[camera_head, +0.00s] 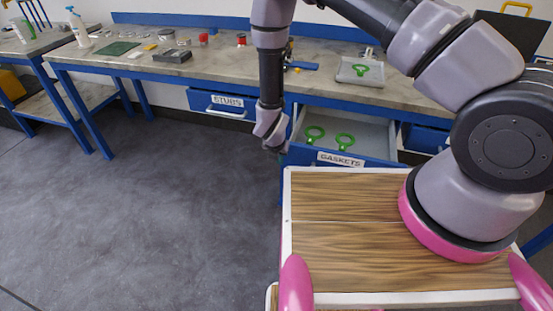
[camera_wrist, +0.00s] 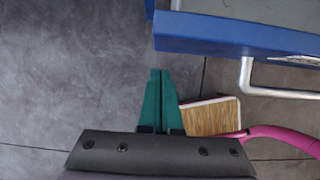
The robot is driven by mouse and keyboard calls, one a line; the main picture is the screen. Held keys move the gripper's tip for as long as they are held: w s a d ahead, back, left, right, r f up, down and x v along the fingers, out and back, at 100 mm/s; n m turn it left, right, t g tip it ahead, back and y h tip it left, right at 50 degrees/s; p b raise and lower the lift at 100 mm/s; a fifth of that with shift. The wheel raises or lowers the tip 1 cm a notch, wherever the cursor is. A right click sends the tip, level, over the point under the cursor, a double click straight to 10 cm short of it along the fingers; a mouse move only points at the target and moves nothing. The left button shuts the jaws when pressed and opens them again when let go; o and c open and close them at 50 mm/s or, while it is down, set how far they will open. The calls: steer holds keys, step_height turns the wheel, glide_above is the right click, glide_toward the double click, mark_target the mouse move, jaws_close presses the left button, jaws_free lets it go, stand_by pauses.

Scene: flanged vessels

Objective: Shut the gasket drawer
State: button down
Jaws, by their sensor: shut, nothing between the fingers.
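The gasket drawer (camera_head: 376,137) is pulled open under the workbench, with two green ring-shaped gaskets (camera_head: 345,141) lying inside. Its blue front carries a GASKETS label (camera_head: 340,159); its lower part is hidden behind my wooden-topped base. In the wrist view the blue drawer front (camera_wrist: 230,38) is at the upper right, with a pale bar handle (camera_wrist: 285,93) sticking out from it. My gripper (camera_wrist: 160,72) is shut and empty, its teal fingertips apart from the drawer and left of the handle. In the head view my gripper (camera_head: 276,148) hangs just left of the drawer front's left end.
A closed STUBS drawer (camera_head: 227,104) is to the left under the same workbench (camera_head: 130,66). A grey tray (camera_head: 350,78) holding another green gasket sits on the bench above the open drawer. The grey floor (camera_head: 130,210) at left is clear.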

steer(key=shift+w+d, duration=0.25)
steer(key=shift+w, duration=0.75)
steer(key=shift+w, duration=0.1)
